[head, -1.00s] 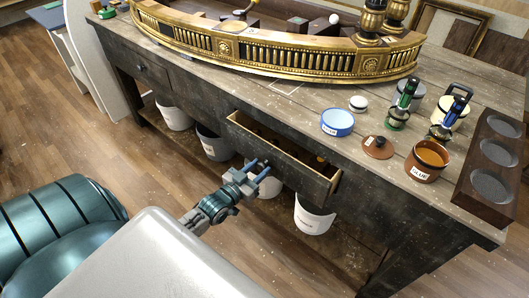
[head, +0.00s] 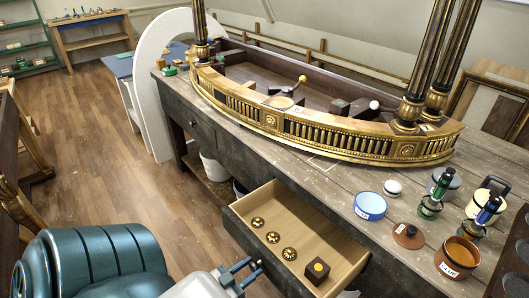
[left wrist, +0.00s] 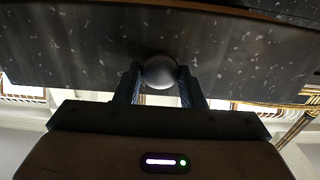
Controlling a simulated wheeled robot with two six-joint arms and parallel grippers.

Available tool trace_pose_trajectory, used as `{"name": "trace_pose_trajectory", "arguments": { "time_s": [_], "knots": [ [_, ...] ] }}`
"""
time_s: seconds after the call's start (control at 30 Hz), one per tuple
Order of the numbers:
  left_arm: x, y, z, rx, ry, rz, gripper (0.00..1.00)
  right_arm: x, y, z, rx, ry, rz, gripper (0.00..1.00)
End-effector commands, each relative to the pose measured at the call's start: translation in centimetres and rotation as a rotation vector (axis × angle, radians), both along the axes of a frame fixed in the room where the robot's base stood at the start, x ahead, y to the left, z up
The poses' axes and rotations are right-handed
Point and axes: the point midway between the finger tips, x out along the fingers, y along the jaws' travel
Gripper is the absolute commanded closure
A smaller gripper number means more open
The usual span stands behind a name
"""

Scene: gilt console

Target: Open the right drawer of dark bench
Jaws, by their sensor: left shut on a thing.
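The dark bench (head: 322,178) has a worn plank top and dark front. Its right drawer (head: 312,228) is pulled well out, showing a pale wooden inside. Three gold rosettes (head: 273,237) and a dark block with a yellow mark on top (head: 317,269) lie in it. My left gripper (head: 253,266) is at the drawer's front in the head view. In the left wrist view its fingers are shut on a round grey knob (left wrist: 159,71) against the dark speckled drawer front (left wrist: 235,62). My right gripper is not in view.
A curved gilt console piece (head: 330,140) with dark columns stands on the bench. A blue tub (head: 370,206), a brown glue pot (head: 457,257) and clamps stand at the bench's right. Another closed drawer (head: 196,125) is at the left. Wooden floor (head: 120,170) is clear in front.

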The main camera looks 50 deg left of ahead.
Motion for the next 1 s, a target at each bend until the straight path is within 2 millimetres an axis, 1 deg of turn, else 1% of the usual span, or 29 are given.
{"name": "trace_pose_trajectory", "arguments": {
  "time_s": [0.03, 0.1, 0.3, 0.47, 0.8, 0.83, 0.9, 1.0],
  "knots": [
    [-1.1, 0.1, -0.1, 0.001, 0.01, 0.001, 1.0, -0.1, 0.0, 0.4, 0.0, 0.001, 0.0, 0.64],
    [-2.1, 0.2, -0.1, 0.001, 0.009, 0.001, 1.0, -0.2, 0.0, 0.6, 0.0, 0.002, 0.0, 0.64],
    [-3.9, 0.3, -0.2, 0.001, 0.007, 0.001, 1.0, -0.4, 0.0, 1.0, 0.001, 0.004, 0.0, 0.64],
    [-4.4, 0.3, -0.2, 0.0, 0.006, 0.001, 1.0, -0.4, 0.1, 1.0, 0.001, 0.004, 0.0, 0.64],
    [-4.4, 0.3, -0.2, 0.0, 0.005, 0.001, 1.0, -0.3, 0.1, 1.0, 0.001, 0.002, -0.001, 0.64],
    [-4.4, 0.3, -0.2, 0.0, 0.005, 0.001, 0.58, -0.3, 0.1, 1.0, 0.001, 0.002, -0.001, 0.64],
    [-4.4, 0.3, -0.2, 0.0, 0.004, 0.001, 0.45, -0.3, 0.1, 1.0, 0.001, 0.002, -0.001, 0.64],
    [-4.4, 0.3, -0.1, 0.0, 0.003, 0.0, 0.43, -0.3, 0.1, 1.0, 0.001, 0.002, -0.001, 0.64]
  ]
}}
